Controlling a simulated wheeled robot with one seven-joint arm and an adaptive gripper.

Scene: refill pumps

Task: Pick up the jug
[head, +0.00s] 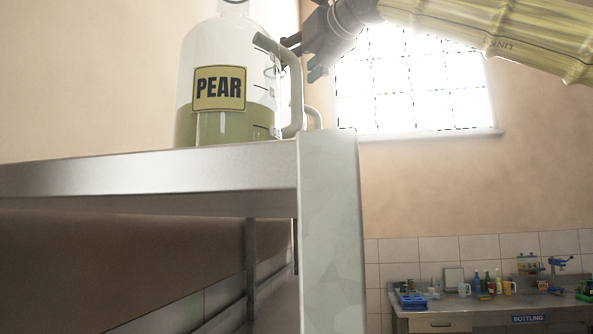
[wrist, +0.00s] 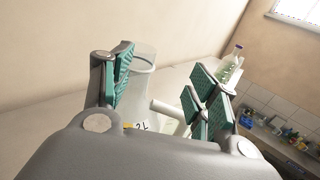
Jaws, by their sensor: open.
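A clear jug (head: 265,88) with graduation marks and a pale handle (head: 292,90) stands upright on the metal shelf. It overlaps a yellow PEAR label (head: 219,88) and green liquid in the head view, so I cannot tell whether these belong to it or to a bottle in line with it. In the wrist view the clear jug (wrist: 140,80) shows a 2L mark, and its handle (wrist: 166,110) reaches between the finger pads. My gripper (head: 305,58) is open at the handle's upper right; the wrist view shows its spread teal pads (wrist: 163,88). Contact cannot be told.
The metal shelf (head: 150,170) ends at a grey post (head: 330,230). Another clear bottle (wrist: 233,62) stands farther along in the wrist view. A bottling bench (head: 480,305) with several small items is far off at the lower right. A bright window (head: 410,90) is behind my arm.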

